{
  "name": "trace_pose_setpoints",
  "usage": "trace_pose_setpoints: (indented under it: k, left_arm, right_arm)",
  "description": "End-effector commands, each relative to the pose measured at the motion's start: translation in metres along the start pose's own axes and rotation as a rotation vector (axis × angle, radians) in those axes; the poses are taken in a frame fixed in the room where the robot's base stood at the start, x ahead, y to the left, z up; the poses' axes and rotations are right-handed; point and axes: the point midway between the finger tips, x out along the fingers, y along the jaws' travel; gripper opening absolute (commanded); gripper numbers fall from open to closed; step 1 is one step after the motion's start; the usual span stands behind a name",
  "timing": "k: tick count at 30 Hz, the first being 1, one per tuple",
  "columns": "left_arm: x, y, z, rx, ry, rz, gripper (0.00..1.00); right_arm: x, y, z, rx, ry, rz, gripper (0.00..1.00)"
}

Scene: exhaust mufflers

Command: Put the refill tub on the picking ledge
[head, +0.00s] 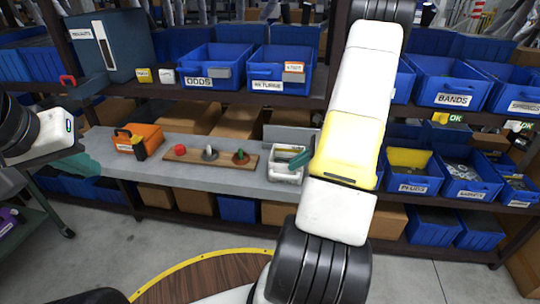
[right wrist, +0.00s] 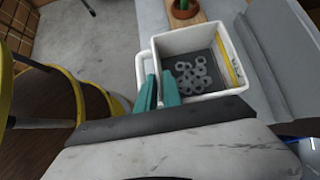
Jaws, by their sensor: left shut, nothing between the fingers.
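The refill tub, a white open box (head: 285,178), stands upright on the grey picking ledge (head: 220,170), at its right part. In the right wrist view the tub (right wrist: 207,101) holds several grey rings and has a white handle on its left side. My right gripper (head: 300,158) is at the tub; in the wrist view its teal fingers (right wrist: 158,92) straddle the left wall, one inside, one outside. Whether they press on it I cannot tell. My left gripper (head: 86,165) is shut and empty, left of the ledge, away from the tub.
A wooden board (head: 210,156) with red, grey and green pieces lies left of the tub. An orange toolbox (head: 138,137) stands further left. A grey panel (head: 288,134) rises behind the tub. Blue bins (head: 215,65) line the shelf above. Clear ledge lies in front of the board.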

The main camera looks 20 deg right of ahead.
Motion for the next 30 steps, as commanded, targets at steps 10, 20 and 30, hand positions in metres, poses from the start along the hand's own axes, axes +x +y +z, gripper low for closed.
trace_pose_setpoints:
  k: [10,20,30]
  left_arm:
    - [0.0,0.0,0.0,0.0,0.0,0.0,0.0]
    - [0.0,0.0,0.0,0.0,0.0,0.0,0.0]
    - [0.0,0.0,0.0,0.0,0.0,0.0,0.0]
  right_arm:
    - [0.043,0.001,0.0,-0.002,0.001,0.002,0.1]
    - [0.043,0.001,0.001,-0.002,0.001,0.001,0.0]
    - [0.043,0.001,0.001,-0.002,0.0,0.001,0.0]
